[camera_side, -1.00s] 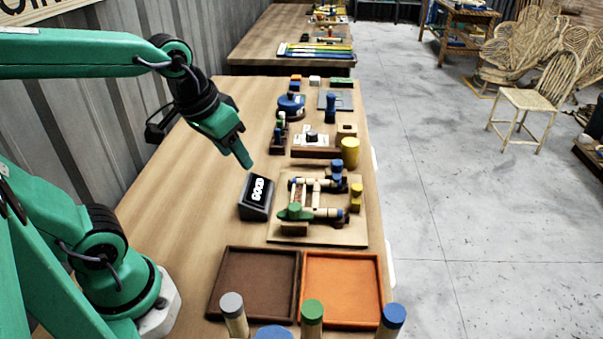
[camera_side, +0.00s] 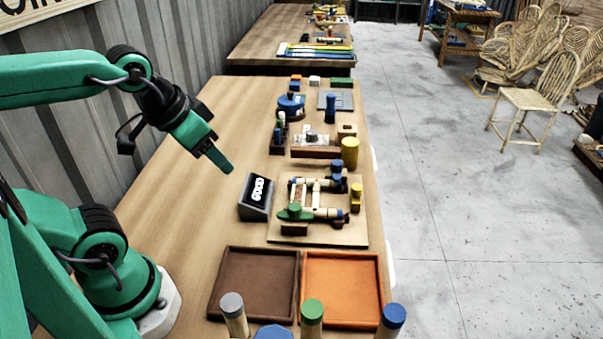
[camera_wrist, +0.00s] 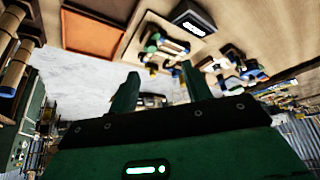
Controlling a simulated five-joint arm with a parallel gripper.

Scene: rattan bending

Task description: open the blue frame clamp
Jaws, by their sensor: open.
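The rattan frame (camera_side: 313,185) lies on a pale board (camera_side: 345,238) in the side view, with coloured clamps around it. The blue frame clamp (camera_side: 337,168) is at the frame's far right corner; I cannot tell whether it is open. A green clamp (camera_side: 294,211) is at the near left, and a yellow one (camera_side: 356,190) at the right. My gripper (camera_side: 222,162) is in the air left of the board, apart from every clamp. In the wrist view my gripper (camera_wrist: 160,88) has its two fingers spread with nothing held between them. The frame board (camera_wrist: 150,30) shows beyond them.
A dark box with a lit display (camera_side: 256,195) stands left of the board. Brown (camera_side: 216,285) and orange (camera_side: 384,285) trays lie in front. Several capped posts stand at the near edge. A yellow cylinder (camera_side: 349,152) and other fixtures stand behind. The table's left side is clear.

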